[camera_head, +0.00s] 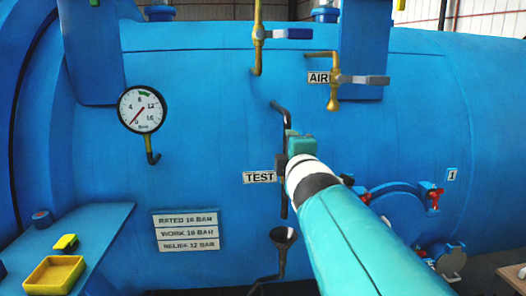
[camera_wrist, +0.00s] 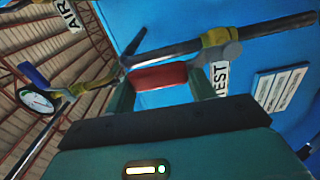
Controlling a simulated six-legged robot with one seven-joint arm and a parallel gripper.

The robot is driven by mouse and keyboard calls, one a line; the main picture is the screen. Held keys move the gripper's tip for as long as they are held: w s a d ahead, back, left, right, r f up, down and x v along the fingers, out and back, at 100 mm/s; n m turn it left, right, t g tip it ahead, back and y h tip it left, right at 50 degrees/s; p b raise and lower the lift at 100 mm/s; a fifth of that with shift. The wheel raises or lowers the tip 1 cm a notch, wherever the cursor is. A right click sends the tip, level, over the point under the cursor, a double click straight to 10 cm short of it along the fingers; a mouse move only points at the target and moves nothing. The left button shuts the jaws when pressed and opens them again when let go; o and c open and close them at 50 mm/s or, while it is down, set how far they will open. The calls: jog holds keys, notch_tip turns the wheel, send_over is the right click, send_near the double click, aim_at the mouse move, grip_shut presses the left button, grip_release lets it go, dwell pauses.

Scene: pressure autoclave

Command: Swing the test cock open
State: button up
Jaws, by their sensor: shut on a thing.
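The test cock sits on a dark vertical pipe (camera_head: 284,203) beside the TEST label (camera_head: 260,177) on the blue vessel. In the head view my arm hides the cock's body and handle. My gripper (camera_head: 291,150) is at the pipe, just above and right of the label. In the wrist view the yellow cock body (camera_wrist: 219,38) is on the pipe (camera_wrist: 170,52), near the TEST label (camera_wrist: 220,78). My gripper (camera_wrist: 160,85) is shut on the red handle (camera_wrist: 160,76), which lies between its two teal fingers. How far the cock is turned cannot be told.
A pressure gauge (camera_head: 142,109) is at the left, its needle low. The AIR cock (camera_head: 360,80) and a blue-handled cock (camera_head: 292,34) are above. A funnel (camera_head: 284,237) is below the test pipe. A blue shelf with a yellow tray (camera_head: 53,277) is at lower left.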

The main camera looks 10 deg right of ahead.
jog(key=shift+a+n, duration=0.25)
jog(key=shift+n, duration=0.15)
jog(key=o, duration=1.1)
jog(key=shift+a, duration=0.1)
jog(key=s, duration=1.3)
jog(key=shift+s, duration=0.4)
